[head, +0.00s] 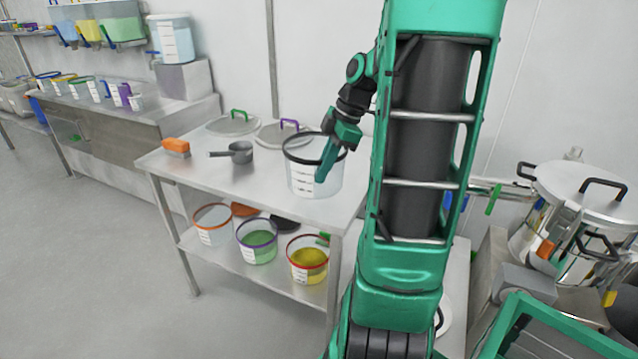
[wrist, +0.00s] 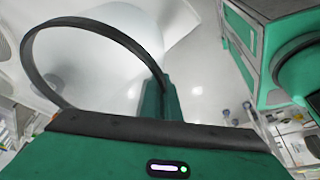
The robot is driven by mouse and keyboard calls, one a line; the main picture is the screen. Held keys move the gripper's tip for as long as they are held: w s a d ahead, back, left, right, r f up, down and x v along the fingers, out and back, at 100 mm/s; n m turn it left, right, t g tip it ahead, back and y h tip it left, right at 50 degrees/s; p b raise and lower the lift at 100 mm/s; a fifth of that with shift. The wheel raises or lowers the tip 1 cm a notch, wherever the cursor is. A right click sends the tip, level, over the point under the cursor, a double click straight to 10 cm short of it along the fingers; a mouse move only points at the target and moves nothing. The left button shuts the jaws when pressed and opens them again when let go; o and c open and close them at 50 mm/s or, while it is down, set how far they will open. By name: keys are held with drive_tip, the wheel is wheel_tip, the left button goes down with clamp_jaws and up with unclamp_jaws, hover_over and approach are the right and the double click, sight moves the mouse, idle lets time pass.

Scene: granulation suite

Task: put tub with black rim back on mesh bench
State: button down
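The tub with the black rim (head: 304,180) is a clear, whitish tub with white label marks. It is upright at the right end of the steel table (head: 225,188); I cannot tell whether its base touches the top. My gripper (head: 326,165) reaches down at its right side, with the green fingers at the rim and wall. In the wrist view, the black rim (wrist: 98,22) curves to my gripper's fingers (wrist: 160,100), which look closed on its edge. I cannot make out which surface is the mesh bench.
An orange brush (head: 176,147), a grey scoop (head: 238,152) and two lids with green and purple handles share the tabletop. Tubs with orange, purple and red rims (head: 307,259) stand on the lower shelf. A steel vessel (head: 575,200) stands at right. The floor at left is clear.

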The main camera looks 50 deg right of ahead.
sight(325, 183)
drive_tip(key=shift+w+d+f, duration=0.4)
drive_tip(key=shift+d+f, duration=0.1)
drive_tip(key=shift+d, duration=0.1)
drive_tip(key=shift+w+d+f, duration=0.4)
drive_tip(key=shift+d+f, duration=0.05)
drive_tip(key=shift+d, duration=0.15)
drive_tip(key=shift+s+f, duration=0.1)
drive_tip(key=shift+f, duration=1.85)
drive_tip(key=c, duration=2)
unclamp_jaws()
